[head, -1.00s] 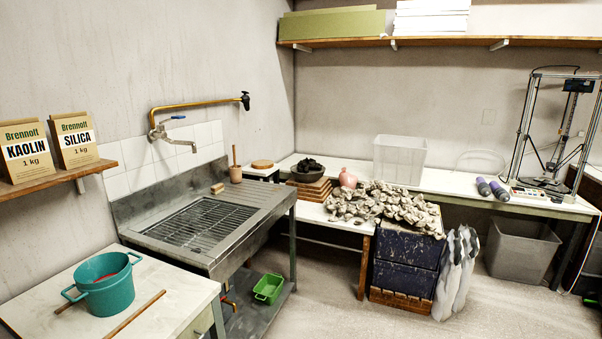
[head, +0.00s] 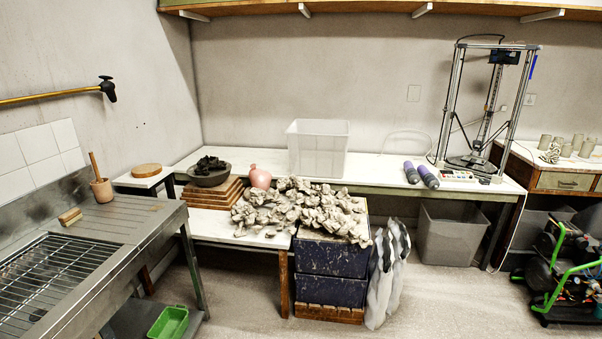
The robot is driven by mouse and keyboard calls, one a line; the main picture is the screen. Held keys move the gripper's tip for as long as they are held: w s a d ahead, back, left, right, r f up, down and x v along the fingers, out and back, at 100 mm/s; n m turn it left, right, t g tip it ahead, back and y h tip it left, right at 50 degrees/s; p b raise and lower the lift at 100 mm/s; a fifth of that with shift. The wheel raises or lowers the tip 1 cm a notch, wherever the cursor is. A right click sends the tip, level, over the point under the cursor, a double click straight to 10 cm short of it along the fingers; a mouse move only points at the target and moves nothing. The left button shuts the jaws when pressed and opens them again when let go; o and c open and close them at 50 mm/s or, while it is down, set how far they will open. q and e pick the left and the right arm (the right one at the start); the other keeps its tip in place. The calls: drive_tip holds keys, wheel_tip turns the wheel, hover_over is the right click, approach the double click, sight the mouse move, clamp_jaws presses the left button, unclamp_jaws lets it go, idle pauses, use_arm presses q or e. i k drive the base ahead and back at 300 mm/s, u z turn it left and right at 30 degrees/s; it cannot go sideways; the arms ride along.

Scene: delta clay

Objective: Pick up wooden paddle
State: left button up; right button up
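I cannot make out a thing that is surely the wooden paddle. A wooden handle (head: 94,165) stands tilted in a small brown cup (head: 102,190) on the sink's draining board at the left. A round wooden disc (head: 147,170) lies on a small white stand behind the sink. Neither of my grippers shows in the head view.
The metal sink (head: 150,228) fills the lower left, with a green bin (head: 169,322) below. Grey clay lumps (head: 300,208) cover dark blue crates (head: 330,258). A clear tub (head: 318,150) stands on the back bench. A compressor (head: 565,262) is at right. Floor shows centre right.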

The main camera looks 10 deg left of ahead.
sight(92, 153)
drive_tip(key=u, duration=0.35)
drive_tip(key=i, duration=2)
drive_tip(key=u, duration=1.35)
drive_tip(key=i, duration=1.05)
drive_tip(key=u, duration=1.05)
